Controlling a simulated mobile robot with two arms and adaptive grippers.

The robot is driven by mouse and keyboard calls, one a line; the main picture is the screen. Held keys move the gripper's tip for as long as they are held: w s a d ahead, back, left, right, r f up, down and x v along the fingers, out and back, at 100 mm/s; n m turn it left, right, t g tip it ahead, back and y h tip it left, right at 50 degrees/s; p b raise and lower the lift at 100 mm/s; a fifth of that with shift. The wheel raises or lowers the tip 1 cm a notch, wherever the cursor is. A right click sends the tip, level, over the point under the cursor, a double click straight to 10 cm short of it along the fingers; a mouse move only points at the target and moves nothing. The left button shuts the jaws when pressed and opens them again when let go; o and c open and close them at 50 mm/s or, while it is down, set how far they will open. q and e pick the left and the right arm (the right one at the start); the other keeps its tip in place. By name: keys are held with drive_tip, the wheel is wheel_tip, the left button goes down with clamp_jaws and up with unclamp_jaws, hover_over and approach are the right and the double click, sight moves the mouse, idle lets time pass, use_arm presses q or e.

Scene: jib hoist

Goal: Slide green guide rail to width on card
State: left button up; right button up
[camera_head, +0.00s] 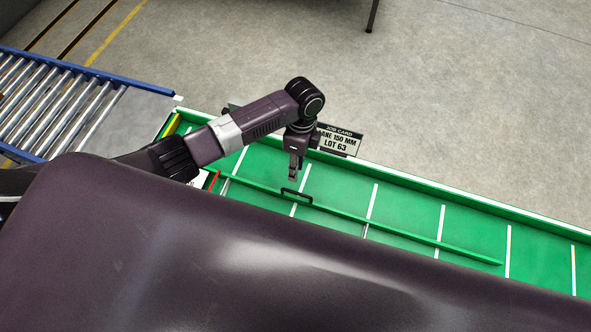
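The green guide rail (420,236) runs lengthwise over a green lane marked with white cross lines. A black handle (296,191) stands up from the rail. My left gripper (294,176) points down just behind and above the handle in the picture, and I see a small space between them. Its fingers are small and dark, so I cannot tell if they are open. The job card (341,140) on the lane's far edge reads "150 MM" and "LOT 63"; its left side is hidden by my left arm. My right gripper is out of view.
A roller conveyor (50,105) with a blue frame stands at the left. The lane's raised far wall (450,197) runs along the back. A red mark and a white label (202,181) show beside my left arm. My own purple body hides the lane's near side.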

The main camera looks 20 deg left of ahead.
use_arm(q)
wheel_tip(320, 180, up, 10)
drive_tip(key=w, duration=0.2)
